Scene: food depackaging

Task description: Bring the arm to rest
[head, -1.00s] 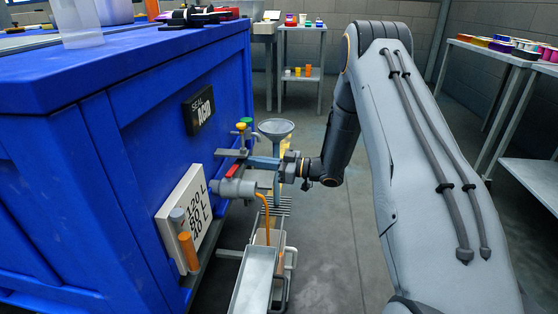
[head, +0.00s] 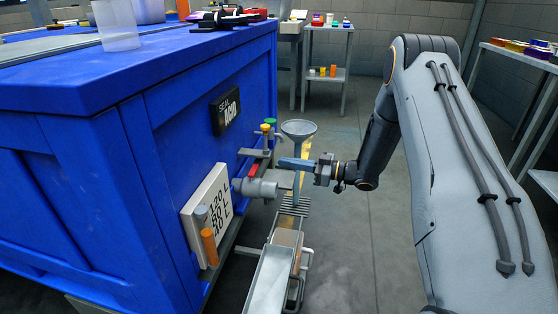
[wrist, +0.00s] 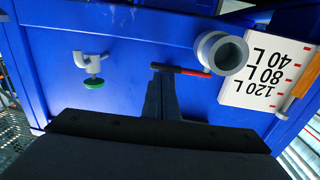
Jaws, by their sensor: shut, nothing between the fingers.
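My gripper (head: 280,162) is shut and empty at the end of my arm, which reaches in from the right. Its blue-grey fingers point left toward the side of the blue tank (head: 110,110). They are close to a valve lever with a red grip (head: 253,170), above the grey outlet pipe (head: 258,188). In the wrist view, the dark fingers (wrist: 163,80) end just by the red-gripped lever (wrist: 190,71), with the round pipe mouth (wrist: 222,54) to the right. I cannot tell whether they touch the lever.
A grey funnel (head: 299,128) stands behind my fingers. A metal trough (head: 268,282) lies below the outlet. A volume gauge plate (head: 205,210) is on the tank. Shelves stand at the back (head: 328,75) and right (head: 535,120). The floor between is clear.

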